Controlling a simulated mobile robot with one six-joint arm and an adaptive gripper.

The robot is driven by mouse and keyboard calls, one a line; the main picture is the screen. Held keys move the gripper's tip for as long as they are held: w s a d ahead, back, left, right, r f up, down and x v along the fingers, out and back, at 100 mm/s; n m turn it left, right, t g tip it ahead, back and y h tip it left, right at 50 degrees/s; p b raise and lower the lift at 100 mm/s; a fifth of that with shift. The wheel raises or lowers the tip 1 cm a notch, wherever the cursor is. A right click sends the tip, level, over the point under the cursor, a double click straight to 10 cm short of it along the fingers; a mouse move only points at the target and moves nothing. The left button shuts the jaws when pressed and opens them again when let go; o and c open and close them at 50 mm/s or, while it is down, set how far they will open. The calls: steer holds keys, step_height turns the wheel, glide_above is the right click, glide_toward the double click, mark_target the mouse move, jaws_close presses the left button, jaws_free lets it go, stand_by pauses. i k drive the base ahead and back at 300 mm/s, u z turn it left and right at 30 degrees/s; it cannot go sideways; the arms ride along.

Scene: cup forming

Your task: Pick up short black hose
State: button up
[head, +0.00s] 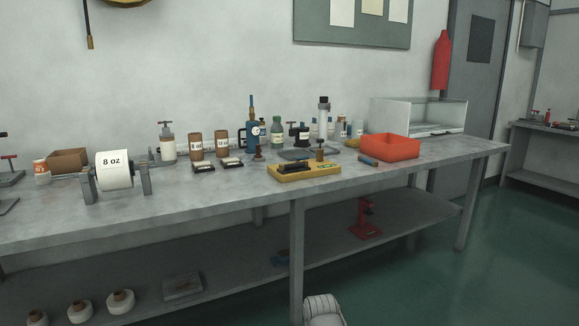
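A yellow board (322,170) lies on the grey workbench (225,188) near its front edge, right of the middle. A short dark piece (293,168) lies on it; it may be the black hose, but it is too small to tell. A short blue-grey cylinder (368,160) lies on the bench to the right, in front of the red bin. My gripper is not in view.
A red open bin (390,148) stands right of the board. A roll marked 8 oz (114,170) sits on a stand at left. The bench front between roll and board is clear.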

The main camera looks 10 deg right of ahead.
mark_target(281, 168)
steer(key=u, duration=0.05)
steer(key=i, duration=0.95)
steer(key=z, duration=0.05)
